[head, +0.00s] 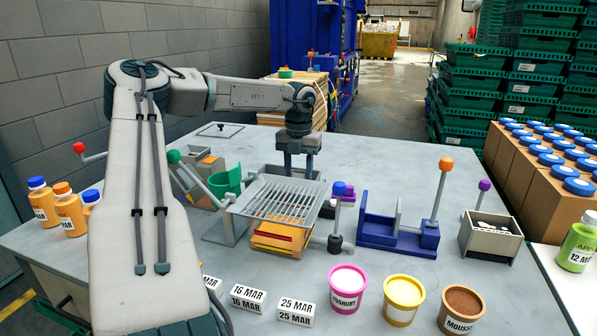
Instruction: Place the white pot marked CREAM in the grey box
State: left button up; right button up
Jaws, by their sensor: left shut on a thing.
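I cannot make out a white pot marked CREAM in the head view. My left gripper (299,166) points down just behind the slotted metal grate (250,208), near the middle of the table. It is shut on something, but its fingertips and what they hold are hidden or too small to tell. A grey rim (270,172) shows around the fingers behind the grate; I cannot tell if it is the grey box. My right gripper is not in view.
A pink YOGHURT pot (347,289), a yellow pot (402,299) and a brown MOUSSE pot (461,309) stand along the front edge. Date blocks (297,312) lie left of them. The back right tabletop is clear.

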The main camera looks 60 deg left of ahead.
pick_arm(q)
jog(key=shift+f, duration=0.4)
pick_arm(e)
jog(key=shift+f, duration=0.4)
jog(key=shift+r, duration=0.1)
pick_arm(q)
jog(key=shift+f, duration=0.1)
jog(key=o, duration=1.1)
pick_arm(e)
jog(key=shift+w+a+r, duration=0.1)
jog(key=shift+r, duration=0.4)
